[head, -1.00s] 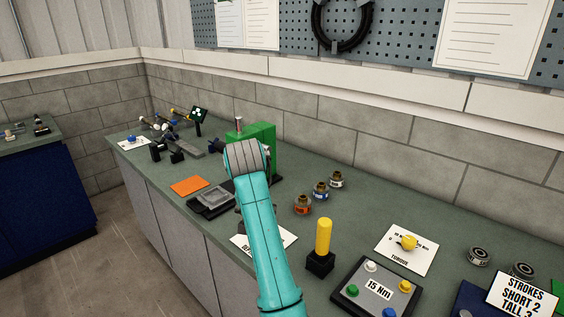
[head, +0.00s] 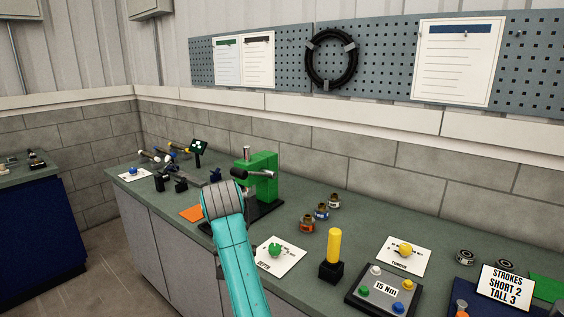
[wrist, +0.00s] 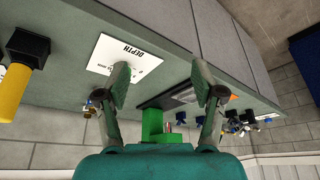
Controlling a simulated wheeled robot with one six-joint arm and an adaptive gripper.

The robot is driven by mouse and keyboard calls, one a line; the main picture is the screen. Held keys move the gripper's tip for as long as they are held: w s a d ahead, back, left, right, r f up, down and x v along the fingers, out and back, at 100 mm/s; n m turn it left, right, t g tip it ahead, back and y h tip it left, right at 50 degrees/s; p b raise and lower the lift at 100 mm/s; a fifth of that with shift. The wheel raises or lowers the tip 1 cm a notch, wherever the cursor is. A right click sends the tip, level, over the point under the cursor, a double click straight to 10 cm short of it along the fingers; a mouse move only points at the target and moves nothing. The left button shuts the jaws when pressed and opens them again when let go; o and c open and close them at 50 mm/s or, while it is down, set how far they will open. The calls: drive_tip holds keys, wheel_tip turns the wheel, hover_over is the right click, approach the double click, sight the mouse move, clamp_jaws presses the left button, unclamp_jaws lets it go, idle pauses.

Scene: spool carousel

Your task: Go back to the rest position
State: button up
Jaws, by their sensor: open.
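My gripper (wrist: 160,84) shows in the wrist view with its two fingers spread wide apart and nothing between them. Beyond the fingers, the wrist view shows the bench upside down, with the green press (wrist: 152,124) and the white DEPTH card (wrist: 112,54). In the head view my teal arm reaches up from the bottom, in front of the bench's edge. Its grey wrist end covers part of the orange pad (head: 191,213), and my fingers are hidden there.
The bench (head: 330,265) carries the green press (head: 262,178), three small fittings (head: 321,211), a yellow-handled tool (head: 334,246), a 15 Nm button box (head: 385,290) and a STROKES sign (head: 505,288). Open floor (head: 105,270) lies left of the bench.

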drive_tip(key=s+d+f+t, duration=0.1)
drive_tip(key=s+d+f, duration=0.15)
drive_tip(key=f, duration=0.55)
drive_tip(key=s+d+f, duration=0.1)
drive_tip(key=d+f, duration=0.3)
drive_tip(key=f, duration=0.3)
drive_tip(key=s+d+f+t, duration=0.1)
drive_tip(key=d+f, duration=0.2)
drive_tip(key=f, duration=0.5)
drive_tip(key=s+d+f+t+y, duration=0.1)
drive_tip(key=s+d+f, duration=0.4)
drive_tip(key=s+f, duration=0.15)
drive_tip(key=s+d+f+t, duration=0.2)
drive_tip(key=s+d+f, duration=0.3)
drive_tip(key=s, duration=0.3)
drive_tip(key=s+d+r+t, duration=0.1)
drive_tip(key=s+d, duration=0.3)
drive_tip(key=s, duration=0.7)
drive_tip(key=s+d+t, duration=0.1)
drive_tip(key=s+d, duration=0.3)
drive_tip(key=s, duration=0.7)
drive_tip(key=s+d+r+t+h, duration=0.1)
drive_tip(key=s+d+r+t, duration=0.1)
drive_tip(key=s+r, duration=1.5)
drive_tip(key=shift+d+r+t, duration=0.15)
drive_tip(key=shift+d+t, duration=0.25)
drive_tip(key=shift+t, duration=0.3)
